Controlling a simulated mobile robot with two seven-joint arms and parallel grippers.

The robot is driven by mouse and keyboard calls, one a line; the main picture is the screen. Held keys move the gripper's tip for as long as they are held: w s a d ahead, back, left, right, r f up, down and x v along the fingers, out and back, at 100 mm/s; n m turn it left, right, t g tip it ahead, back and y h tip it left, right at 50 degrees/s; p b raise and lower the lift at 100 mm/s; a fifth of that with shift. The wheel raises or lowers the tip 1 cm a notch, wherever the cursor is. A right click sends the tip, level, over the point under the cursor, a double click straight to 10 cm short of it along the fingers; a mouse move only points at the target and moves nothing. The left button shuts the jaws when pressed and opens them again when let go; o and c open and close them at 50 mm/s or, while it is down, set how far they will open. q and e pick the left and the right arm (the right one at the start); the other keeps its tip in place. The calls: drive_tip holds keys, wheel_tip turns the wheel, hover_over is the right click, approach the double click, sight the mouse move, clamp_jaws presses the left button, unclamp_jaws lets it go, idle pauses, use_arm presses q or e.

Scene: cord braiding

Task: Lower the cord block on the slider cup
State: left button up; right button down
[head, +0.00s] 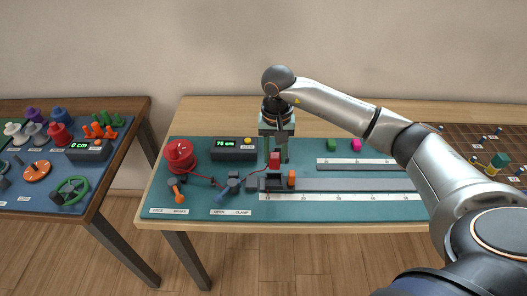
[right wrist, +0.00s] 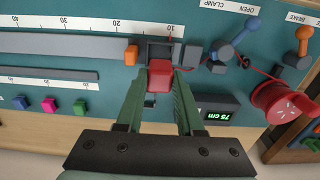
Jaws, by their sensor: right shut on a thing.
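The red cord block (head: 275,159) is between the fingers of my right gripper (head: 276,158), which is shut on it. In the right wrist view the cord block (right wrist: 159,76) sits between the green fingertips (right wrist: 160,84). The dark slider cup (head: 272,183) is on the rail just below the block in the head view. In the right wrist view the block partly covers the near side of the slider cup (right wrist: 156,53). The block looks raised above the cup; the exact gap is hard to tell. A thin red cord (head: 245,176) runs toward the block. My left gripper is not in view.
A red spool (head: 180,154), an orange brake lever (head: 179,194), a blue clamp lever (head: 224,194) and a display reading 75 cm (head: 233,152) stand left of the cup. An orange piece (head: 292,177) is right beside the cup. The rail (head: 350,184) farther right is clear.

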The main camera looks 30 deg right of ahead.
sight(275, 167)
drive_tip(key=shift+d+f+b, duration=0.1)
drive_tip(key=shift+f+b, duration=1.35)
drive_tip(key=shift+f, duration=1.1)
drive_tip(key=shift+f+b, duration=0.1)
drive_tip(key=shift+b, duration=0.2)
drive_tip(key=shift+f+b, duration=0.5)
drive_tip(key=shift+f, duration=0.15)
drive_tip(key=shift+f+b, duration=0.25)
drive_tip(key=shift+b, duration=0.15)
drive_tip(key=shift+c, duration=2.3)
unclamp_jaws()
